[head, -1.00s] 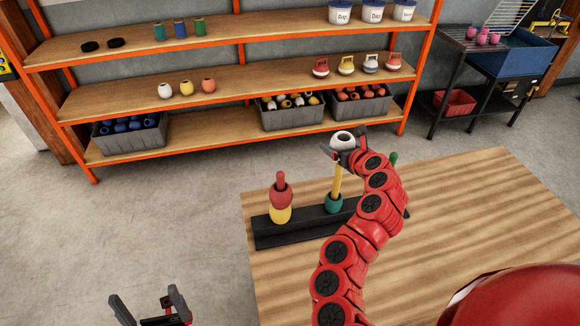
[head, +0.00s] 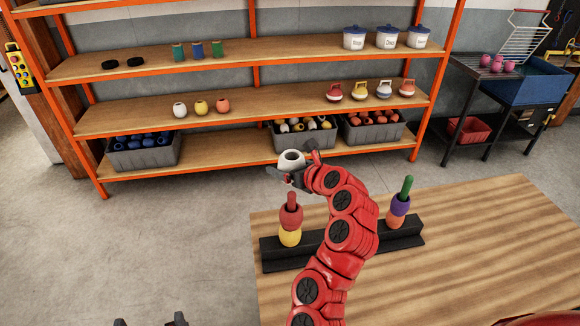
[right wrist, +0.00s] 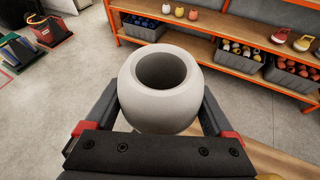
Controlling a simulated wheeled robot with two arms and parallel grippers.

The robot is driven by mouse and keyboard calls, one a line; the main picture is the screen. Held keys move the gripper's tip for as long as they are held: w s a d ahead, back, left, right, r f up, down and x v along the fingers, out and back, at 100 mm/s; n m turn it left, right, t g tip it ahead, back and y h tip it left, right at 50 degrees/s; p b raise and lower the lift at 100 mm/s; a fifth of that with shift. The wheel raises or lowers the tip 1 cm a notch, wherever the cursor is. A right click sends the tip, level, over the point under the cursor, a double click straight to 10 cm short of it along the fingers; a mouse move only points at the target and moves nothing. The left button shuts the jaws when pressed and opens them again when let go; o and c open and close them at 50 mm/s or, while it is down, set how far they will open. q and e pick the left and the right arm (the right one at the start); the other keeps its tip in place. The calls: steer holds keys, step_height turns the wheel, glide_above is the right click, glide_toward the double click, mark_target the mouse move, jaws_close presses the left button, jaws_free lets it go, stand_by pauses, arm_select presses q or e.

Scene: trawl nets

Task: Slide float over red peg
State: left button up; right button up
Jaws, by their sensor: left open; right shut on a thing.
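A white float (head: 291,161) with an open hole is held by my right gripper (head: 288,172). In the right wrist view the float (right wrist: 155,112) sits upright between the two fingers, its hole facing up. The red peg (head: 292,197) stands at the left end of the black rack (head: 275,260), with a yellow float (head: 290,237) low on it and a red float (head: 291,217) above that. In the head view the white float appears just above the peg's tip; its depth over the peg is unclear. My left gripper (head: 150,321) is open and empty at the bottom edge, mostly cut off.
The green peg (head: 407,187) carries a purple float (head: 400,205) and an orange float (head: 394,221). My right arm hides the rack's middle. The wooden table (head: 480,240) is clear to the right. An orange-framed shelf (head: 230,116) stands behind.

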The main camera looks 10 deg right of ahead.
steer(key=shift+f+b, duration=1.8)
steer(key=shift+f, duration=1.2)
steer(key=shift+f+b, duration=0.45)
steer(key=shift+f, duration=1.5)
steer(key=o, duration=1.2)
steer(key=shift+r, duration=0.1)
